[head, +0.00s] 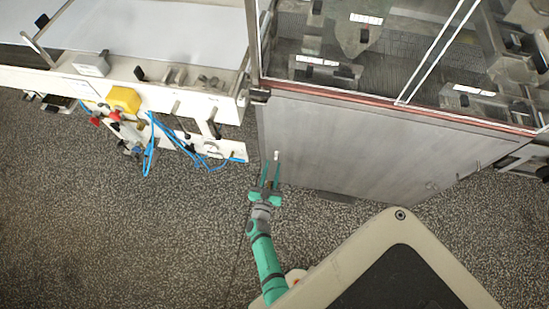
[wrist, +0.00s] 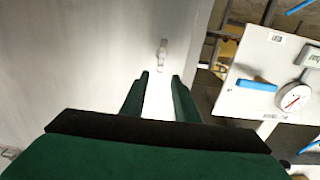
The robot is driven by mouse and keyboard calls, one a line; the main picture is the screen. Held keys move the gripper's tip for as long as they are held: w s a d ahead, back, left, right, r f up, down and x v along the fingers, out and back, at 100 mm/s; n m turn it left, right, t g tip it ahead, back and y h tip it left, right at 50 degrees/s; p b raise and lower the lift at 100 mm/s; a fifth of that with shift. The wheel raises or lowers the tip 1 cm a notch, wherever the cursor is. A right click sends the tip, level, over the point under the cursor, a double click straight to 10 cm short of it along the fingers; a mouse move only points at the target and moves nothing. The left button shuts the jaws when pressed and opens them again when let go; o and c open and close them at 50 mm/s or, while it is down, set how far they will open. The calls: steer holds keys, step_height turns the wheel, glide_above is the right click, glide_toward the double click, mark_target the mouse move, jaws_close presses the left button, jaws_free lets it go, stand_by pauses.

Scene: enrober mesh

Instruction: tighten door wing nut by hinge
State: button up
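A small pale wing nut (wrist: 162,55) stands on the light grey door panel (wrist: 75,60) in the wrist view, just beyond my fingertips. In the head view a small white piece that looks like the same nut (head: 276,155) shows at the left part of the grey panel (head: 380,145). My gripper (wrist: 160,76) has its two green fingers apart with nothing between them. The nut is ahead of the gap, apart from the fingers. In the head view my gripper (head: 272,165) points at the panel. A dark bracket, perhaps a hinge (head: 260,95), sits at the panel's upper left corner.
A white panel with a round gauge (wrist: 293,99) and a blue handle (wrist: 257,85) is close on the right in the wrist view. Blue cables (head: 152,140) and a yellow part (head: 124,99) hang at left in the head view. The speckled floor (head: 110,220) is open at lower left.

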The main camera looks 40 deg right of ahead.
mark_target(275, 156)
steer(key=x, duration=0.3)
steer(key=shift+w+d, duration=0.2)
steer(key=shift+w, duration=0.1)
steer(key=shift+w+d, duration=0.2)
steer(key=shift+d, duration=0.4)
steer(key=shift+a, duration=0.15)
jaws_close()
